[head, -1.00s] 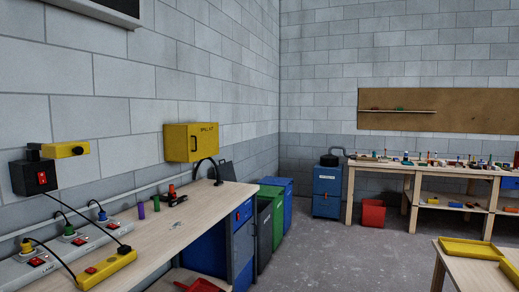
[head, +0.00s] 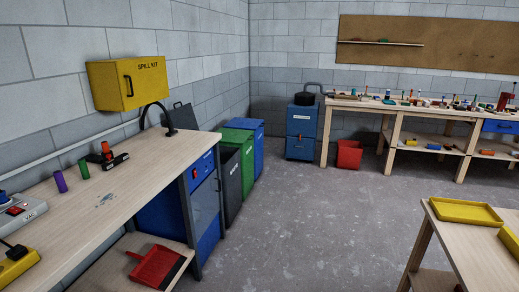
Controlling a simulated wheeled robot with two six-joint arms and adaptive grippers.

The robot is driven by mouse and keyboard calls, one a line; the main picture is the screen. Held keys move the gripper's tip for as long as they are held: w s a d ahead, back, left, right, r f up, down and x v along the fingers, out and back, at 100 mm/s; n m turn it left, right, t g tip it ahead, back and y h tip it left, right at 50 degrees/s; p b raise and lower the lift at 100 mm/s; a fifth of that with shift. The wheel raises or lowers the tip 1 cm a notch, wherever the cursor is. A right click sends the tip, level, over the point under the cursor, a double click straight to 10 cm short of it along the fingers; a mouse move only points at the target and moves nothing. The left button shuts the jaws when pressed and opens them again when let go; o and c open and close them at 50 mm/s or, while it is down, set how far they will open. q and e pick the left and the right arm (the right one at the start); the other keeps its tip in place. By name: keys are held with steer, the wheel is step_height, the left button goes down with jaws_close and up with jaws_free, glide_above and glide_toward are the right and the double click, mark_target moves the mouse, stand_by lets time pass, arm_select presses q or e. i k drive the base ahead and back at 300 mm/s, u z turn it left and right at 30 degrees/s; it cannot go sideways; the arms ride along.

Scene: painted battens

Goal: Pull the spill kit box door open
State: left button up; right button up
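The spill kit box (head: 128,83) is a yellow wall box marked "SPILL KIT". It hangs on the grey block wall at the upper left of the head view, above the far end of the left workbench. Its door looks shut. A dark upright handle (head: 129,86) sits on the face towards me. Neither of my grippers shows in this view.
The left workbench (head: 125,180) runs below the box, with a black curved lamp or hose (head: 158,110) in front. Grey, green and blue bins (head: 237,150) stand past it. A yellow tray (head: 465,212) lies on a table at the right. The middle floor (head: 300,215) is clear.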

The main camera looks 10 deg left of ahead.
mark_target(143, 82)
steer(key=i, duration=3.35)
steer(key=u, duration=1.4)
